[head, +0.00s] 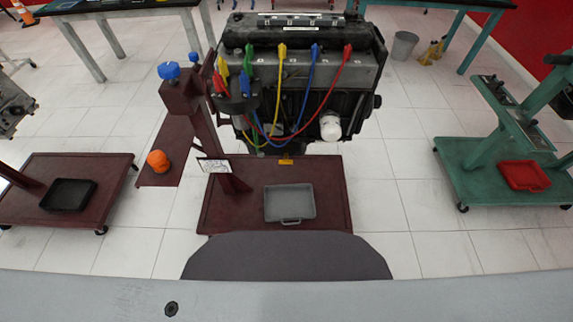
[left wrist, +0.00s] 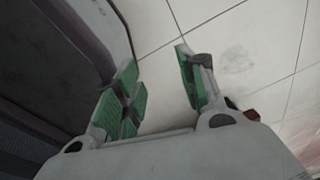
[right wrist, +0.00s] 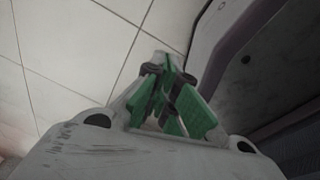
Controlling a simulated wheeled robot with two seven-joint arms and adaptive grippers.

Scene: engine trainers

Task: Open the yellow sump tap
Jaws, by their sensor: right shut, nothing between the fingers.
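The yellow sump tap (head: 286,160) shows small in the head view, under the black engine (head: 300,75), above the dark red stand base. It is too small to tell how its handle is turned. A grey drip tray (head: 290,203) sits on the stand base below it. Neither gripper shows in the head view. In the left wrist view my left gripper (left wrist: 157,68) has its green-padded fingers apart, with nothing between them, over floor tiles. In the right wrist view my right gripper (right wrist: 166,72) has its fingers together and empty, also over the floor.
The engine stand's dark red base (head: 335,190) is straight ahead. Another red stand with a black tray (head: 68,195) is at left. A green stand (head: 480,190) with a red tray (head: 525,175) is at right. Tiled floor lies between.

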